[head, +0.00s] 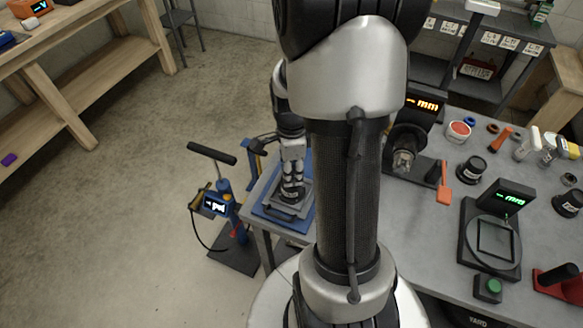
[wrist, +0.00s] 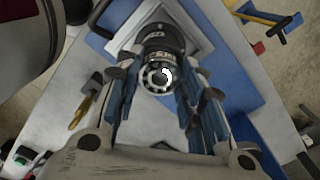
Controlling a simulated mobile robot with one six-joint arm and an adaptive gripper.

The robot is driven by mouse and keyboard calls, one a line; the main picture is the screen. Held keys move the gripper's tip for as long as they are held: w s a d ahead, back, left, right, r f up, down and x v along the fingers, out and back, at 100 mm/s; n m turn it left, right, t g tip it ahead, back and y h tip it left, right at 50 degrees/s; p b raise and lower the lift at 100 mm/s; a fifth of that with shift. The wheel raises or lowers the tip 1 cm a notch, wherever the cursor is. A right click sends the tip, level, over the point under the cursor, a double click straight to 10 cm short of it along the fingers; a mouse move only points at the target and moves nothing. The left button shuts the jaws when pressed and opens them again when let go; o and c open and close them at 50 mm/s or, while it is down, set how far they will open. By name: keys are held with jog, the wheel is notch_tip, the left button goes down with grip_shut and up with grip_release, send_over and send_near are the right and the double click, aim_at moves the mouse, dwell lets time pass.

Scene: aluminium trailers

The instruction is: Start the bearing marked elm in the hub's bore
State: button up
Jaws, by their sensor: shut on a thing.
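My gripper (head: 291,180) points down at the left end of the bench. In the wrist view its blue-grey fingers (wrist: 158,92) are shut on a bearing, a shiny ring with balls (wrist: 147,80), seen face on. Just beyond the bearing is a black cylinder with a white label (wrist: 163,42); it also shows below my gripper in the head view (head: 292,193). I cannot tell whether this cylinder is the hub, or whether the bearing touches it. No elm mark is readable. The fingers hide part of the bearing's sides.
A grey tray (head: 280,208) lies on a blue mat (head: 263,211) under my gripper. A blue pump-like tool (head: 222,199) stands left of the bench. Black labelled pots (head: 472,169), an orange tool (head: 444,187) and a gauge with a green display (head: 492,240) occupy the bench right of my arm.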

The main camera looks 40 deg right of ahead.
jog(key=shift+f+b, duration=0.45)
jog(key=shift+f, duration=0.25)
jog(key=o, duration=1.2)
notch_tip(320, 180, up, 12)
jog(key=shift+r, duration=0.1)
jog(key=s+a+r+n+t, duration=0.1)
jog(key=s+a+r+n, duration=0.2)
jog(key=a+n, duration=0.3)
jog(key=s+a+r+n+t, duration=0.2)
jog(key=s+a+r+n, duration=0.1)
jog(key=a+n, duration=0.4)
jog(key=s+a+r+n+t, duration=0.1)
jog(key=s+a+r+n, duration=0.1)
jog(key=a+n, duration=0.5)
jog(key=shift+s+a+r+n+t, duration=0.1)
jog(key=shift+s+r+n, duration=0.1)
jog(key=shift+n, duration=0.65)
jog(key=shift+s+d+r+n+t, duration=0.1)
jog(key=shift+s+n, duration=0.15)
jog(key=shift+n, duration=0.55)
jog(key=shift+s+a+r+n+t, duration=0.1)
jog(key=shift+s+n, duration=0.1)
jog(key=shift+n, duration=0.65)
